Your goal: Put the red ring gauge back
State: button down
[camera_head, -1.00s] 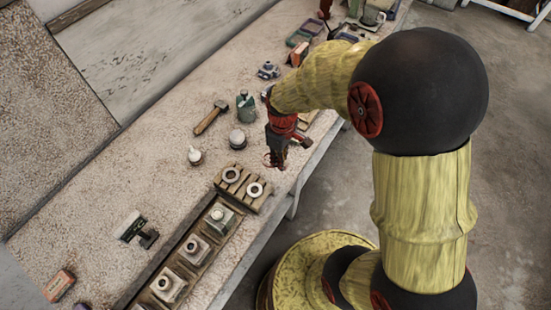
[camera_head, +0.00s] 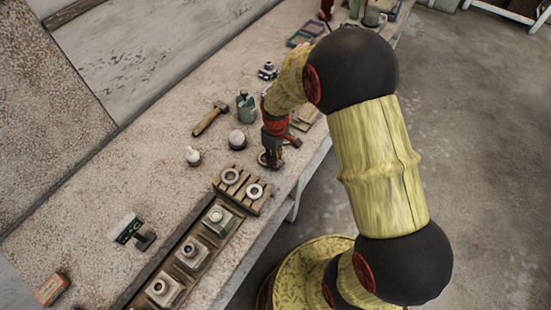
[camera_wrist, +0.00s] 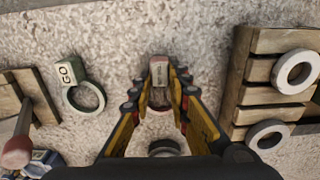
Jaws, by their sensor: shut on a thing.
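My gripper (camera_wrist: 159,92) is shut on the red ring gauge, with its yellow-sided fingers on both sides of the ring. The gauge's handle (camera_wrist: 160,72), pale and reddish with small lettering, points away between the fingertips. In the head view my gripper (camera_head: 270,160) points down over the bench, just beyond a slatted wooden rack. That rack (camera_wrist: 250,98) holds two pale rings (camera_wrist: 295,72) and (camera_wrist: 266,135), to the right in the wrist view. The fingers hide part of the gauge; its height above the bench is hard to tell.
A green ring gauge marked GO (camera_wrist: 86,98) lies left of my gripper. Another wooden piece (camera_wrist: 8,100) is further left, with a reddish-brown handle (camera_wrist: 17,152) by it. In the head view, a hammer (camera_head: 210,119), a round pot (camera_head: 237,139) and a tray of blocks (camera_head: 190,251) surround the area.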

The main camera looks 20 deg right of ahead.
jog(key=shift+f, duration=0.15)
jog(key=c, duration=1.7)
grip_release()
